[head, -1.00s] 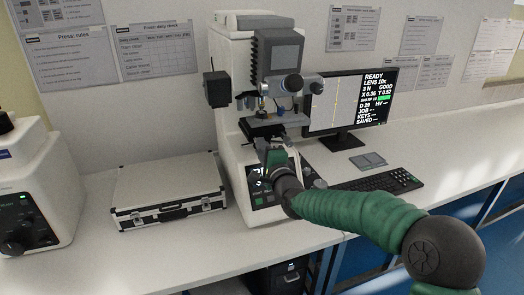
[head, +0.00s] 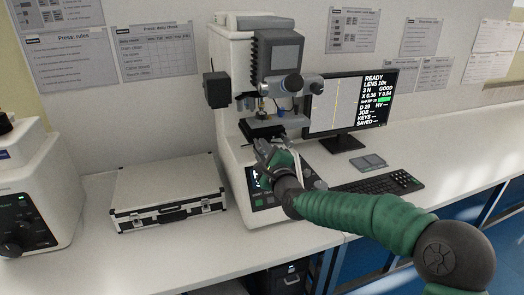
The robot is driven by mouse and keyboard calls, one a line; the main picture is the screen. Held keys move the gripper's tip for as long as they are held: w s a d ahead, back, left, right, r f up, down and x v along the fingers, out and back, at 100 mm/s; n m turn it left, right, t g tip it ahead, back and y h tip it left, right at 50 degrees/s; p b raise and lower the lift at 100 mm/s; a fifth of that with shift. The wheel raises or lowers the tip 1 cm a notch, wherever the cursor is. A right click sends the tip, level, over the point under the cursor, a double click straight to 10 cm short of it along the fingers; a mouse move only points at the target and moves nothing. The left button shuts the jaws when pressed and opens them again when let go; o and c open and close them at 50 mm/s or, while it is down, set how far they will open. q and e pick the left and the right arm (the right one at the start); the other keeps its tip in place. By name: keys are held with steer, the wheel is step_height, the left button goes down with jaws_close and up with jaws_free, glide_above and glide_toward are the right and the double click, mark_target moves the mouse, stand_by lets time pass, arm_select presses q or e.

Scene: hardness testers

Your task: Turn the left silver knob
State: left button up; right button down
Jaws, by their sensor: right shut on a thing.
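The white hardness tester (head: 229,125) stands at the middle of the bench, with a dark stage (head: 262,128) under its lens turret. My right gripper (head: 263,146) is at the front of the stage, its wrist tilted. Its fingers are shut on the left silver knob, which they and the wrist largely hide. A thin pale rod-like part (head: 295,150) shows just right of the gripper. My left gripper is not in view.
A monitor (head: 378,97) with readings stands right of the tester, with a keyboard (head: 385,184) before it. A silver case (head: 170,188) lies to the left, beside another white machine (head: 35,190). The tester's lower control panel is partly behind my wrist.

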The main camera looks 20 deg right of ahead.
steer(key=shift+f, duration=0.4)
steer(key=c, duration=1.3)
jaws_free()
steer(key=shift+o, duration=0.3)
steer(key=shift+r, duration=0.15)
steer(key=shift+r, duration=0.1)
steer(key=s+p, duration=0.3)
steer(key=s, duration=1.3)
steer(key=shift+s+d+p, duration=0.3)
steer(key=shift+s+p, duration=0.05)
steer(key=shift+p, duration=0.05)
